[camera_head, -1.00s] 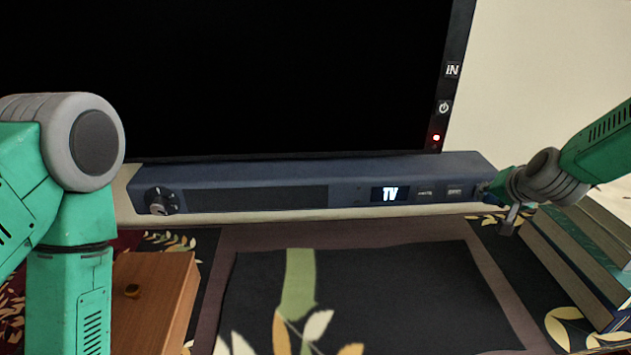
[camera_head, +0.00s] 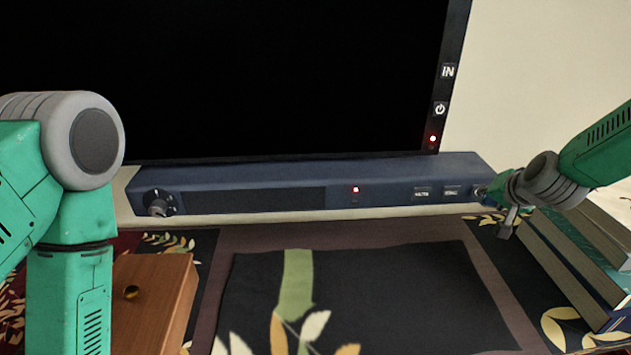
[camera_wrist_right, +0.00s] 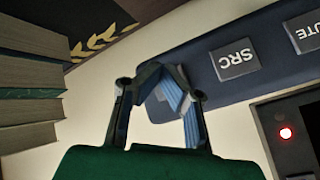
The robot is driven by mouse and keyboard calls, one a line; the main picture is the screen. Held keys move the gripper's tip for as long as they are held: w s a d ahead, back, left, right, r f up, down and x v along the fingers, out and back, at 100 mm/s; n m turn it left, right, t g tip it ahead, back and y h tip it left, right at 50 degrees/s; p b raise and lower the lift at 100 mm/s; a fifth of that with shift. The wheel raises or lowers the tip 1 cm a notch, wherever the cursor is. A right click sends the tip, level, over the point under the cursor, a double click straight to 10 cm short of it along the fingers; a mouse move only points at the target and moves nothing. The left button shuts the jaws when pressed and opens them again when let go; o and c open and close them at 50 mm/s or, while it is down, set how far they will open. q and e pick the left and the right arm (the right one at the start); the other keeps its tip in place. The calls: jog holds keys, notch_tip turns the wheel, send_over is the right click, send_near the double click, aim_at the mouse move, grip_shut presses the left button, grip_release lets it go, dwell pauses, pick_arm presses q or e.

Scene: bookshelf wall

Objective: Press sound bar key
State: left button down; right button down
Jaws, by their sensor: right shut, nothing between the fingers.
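The dark blue sound bar (camera_head: 255,172) lies below the black TV (camera_head: 280,75). Its display is dark and a small red light (camera_head: 356,189) glows on its front. Two labelled keys sit towards its right end, and a further key (camera_head: 480,191) sits at the tip of my right gripper (camera_head: 489,192). In the wrist view, the shut, empty right gripper (camera_wrist_right: 165,78) is over the bar's end, beside the SRC key (camera_wrist_right: 236,63); its fingers hide the spot there. I cannot tell whether they touch it. My left arm shows, but its gripper is out of view.
A stack of books (camera_head: 570,250) stands below my right arm. A wooden box (camera_head: 150,300) is at the lower left beside my left arm. A flat dark patterned mat (camera_head: 390,290) covers the middle. The TV's edge carries a power mark and a red light.

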jog(key=shift+s+d, duration=0.15)
jog(key=shift+d, duration=0.1)
jog(key=s, duration=0.6)
jog(key=shift+p, duration=0.45)
jog(key=shift+d, duration=0.1)
dwell(0.5)
